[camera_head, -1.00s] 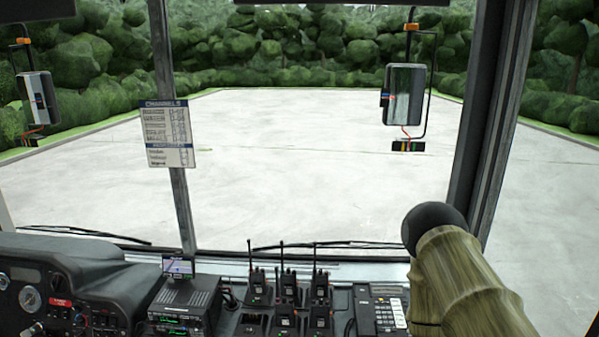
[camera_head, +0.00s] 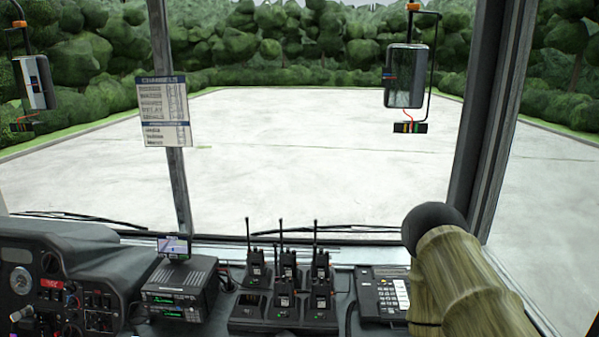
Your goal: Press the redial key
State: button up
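A dark desk telephone (camera_head: 383,296) with a pale keypad lies on the dashboard shelf at the lower right in the head view. Its keys are too small to read, so I cannot make out which one is the redial key. My own arm, a thick olive-streaked link with a dark round end, stands just right of the phone and hides part of its right side. My gripper does not show in this view.
Several handheld radios (camera_head: 287,285) with upright antennas stand in a charger left of the phone. A radio unit (camera_head: 180,290) with a small screen sits further left, beside the instrument panel (camera_head: 50,285). The windshield and a pillar (camera_head: 490,130) rise behind.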

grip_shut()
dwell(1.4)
